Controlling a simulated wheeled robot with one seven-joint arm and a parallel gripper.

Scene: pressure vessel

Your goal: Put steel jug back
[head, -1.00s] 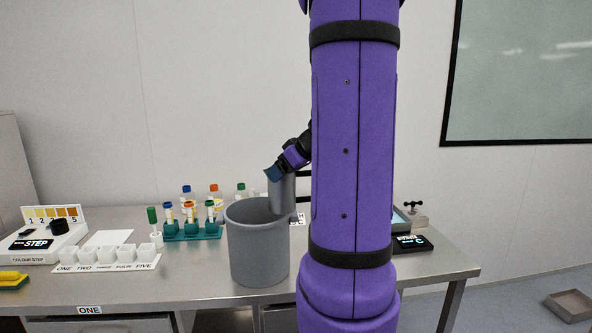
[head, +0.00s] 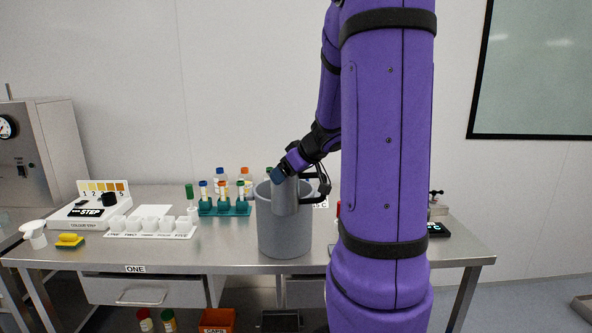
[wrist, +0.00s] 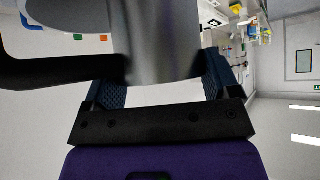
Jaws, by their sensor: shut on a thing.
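The steel jug (head: 285,199) is a grey metal cylinder with a black handle on its right side. My gripper (head: 282,174) is shut on the jug near its upper end. In the wrist view the jug's shiny wall (wrist: 165,40) sits between the two fingers of my gripper (wrist: 160,90), and the black handle runs to the left. In the head view the jug overlaps the rim and upper front wall of a large grey bucket (head: 285,238) on the steel bench. I cannot tell whether they touch.
The steel bench (head: 160,250) also carries a white cup strip (head: 150,231), a teal tube rack (head: 224,210), several capped bottles, a colour chart stand (head: 95,210) and a yellow sponge (head: 70,240). My arm hides part of the bench's right side. A grey cabinet (head: 45,150) stands left.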

